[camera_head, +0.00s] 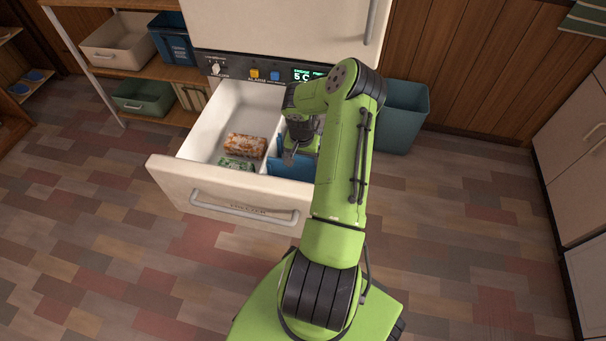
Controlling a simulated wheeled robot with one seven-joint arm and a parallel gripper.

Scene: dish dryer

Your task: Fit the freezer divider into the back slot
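The freezer drawer (215,190) is pulled open, with white inner walls. A thin pale upright piece (271,150) stands inside it, right of the food packs; it looks like the divider, but my arm hides much of it. My gripper (289,158) points down into the drawer's right half, close to this piece. The fingertips are small and dark, and I cannot tell whether they are open or touching it. The back slot cannot be made out; my arm covers the back right of the drawer.
An orange-brown food pack (245,145) and a green pack (237,164) lie in the drawer's left half. A blue object (287,167) sits in the right half beside my gripper. A teal bin (402,117) stands right of the freezer. The left shelf (165,73) holds several bins.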

